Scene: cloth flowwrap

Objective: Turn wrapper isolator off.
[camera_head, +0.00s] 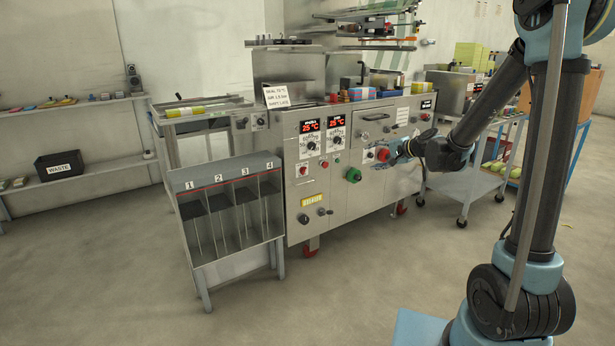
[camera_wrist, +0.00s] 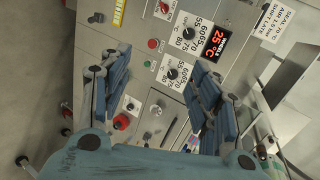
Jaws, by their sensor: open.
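The wrapper is a grey steel machine (camera_head: 325,165) with several knobs and buttons on its front. No label that I can read names the isolator. A large red knob (camera_head: 383,155) sits right of a small white plate; a red control (camera_wrist: 120,122) beside a white plate shows in the wrist view. My gripper (camera_head: 397,152) is in front of the panel, close to the red knob; contact cannot be told. In the wrist view its blue fingers (camera_wrist: 158,98) are spread apart with nothing held, and panel controls show between and beyond them.
A numbered rack (camera_head: 225,172) stands at left front. A blue trolley (camera_head: 510,150) stands at right. The floor in front is clear.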

